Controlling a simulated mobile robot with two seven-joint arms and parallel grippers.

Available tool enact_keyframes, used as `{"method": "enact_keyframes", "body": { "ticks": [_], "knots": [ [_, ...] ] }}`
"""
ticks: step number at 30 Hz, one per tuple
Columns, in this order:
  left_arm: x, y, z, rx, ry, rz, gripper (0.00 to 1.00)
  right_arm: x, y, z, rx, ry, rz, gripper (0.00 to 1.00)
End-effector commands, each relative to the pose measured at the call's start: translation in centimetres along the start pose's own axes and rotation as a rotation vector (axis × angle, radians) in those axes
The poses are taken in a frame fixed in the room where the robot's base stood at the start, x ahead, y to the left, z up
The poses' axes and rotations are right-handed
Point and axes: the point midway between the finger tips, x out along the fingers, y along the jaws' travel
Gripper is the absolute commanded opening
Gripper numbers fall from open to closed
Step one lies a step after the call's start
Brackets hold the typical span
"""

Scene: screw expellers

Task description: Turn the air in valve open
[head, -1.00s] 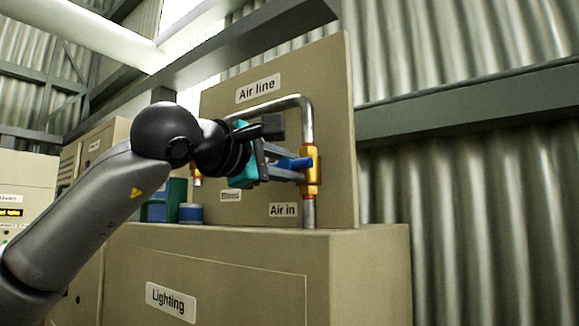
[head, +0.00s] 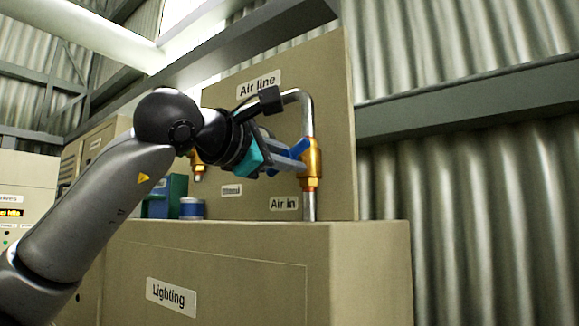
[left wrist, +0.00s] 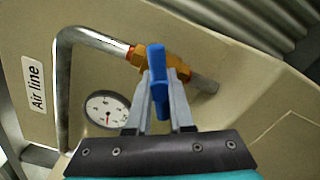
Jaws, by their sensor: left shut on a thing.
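The air in valve is a brass body (head: 312,160) on a vertical steel pipe above the "Air in" label (head: 284,203). It also shows in the left wrist view (left wrist: 178,68). Its blue handle (head: 298,148) is tilted up and to the right in the head view. In the left wrist view the blue handle (left wrist: 157,75) lies between the two fingers. My left gripper (head: 300,163) is shut on the handle, with its fingertips close to the brass body. My right gripper is in neither view.
The pipe bends over the panel under the "Air line" label (head: 259,85). A pressure gauge (left wrist: 107,110) sits beside the fingers in the left wrist view. A cabinet labelled "Lighting" (head: 171,297) stands below. A blue and white can (head: 192,208) is on its top.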

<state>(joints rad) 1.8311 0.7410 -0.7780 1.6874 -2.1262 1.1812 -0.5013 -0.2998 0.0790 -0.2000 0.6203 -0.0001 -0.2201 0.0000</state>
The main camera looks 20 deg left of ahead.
Motion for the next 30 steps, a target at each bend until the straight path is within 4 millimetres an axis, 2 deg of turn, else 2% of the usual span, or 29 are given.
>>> {"method": "enact_keyframes", "body": {
  "ticks": [9,30],
  "knots": [
    [0.1,-0.3,0.0,-0.303,-0.002,-0.003,0.0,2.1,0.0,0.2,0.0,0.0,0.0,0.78],
    [0.0,-0.1,0.1,-0.962,-0.002,-0.001,0.0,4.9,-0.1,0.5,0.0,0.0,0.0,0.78]
  ]
}}
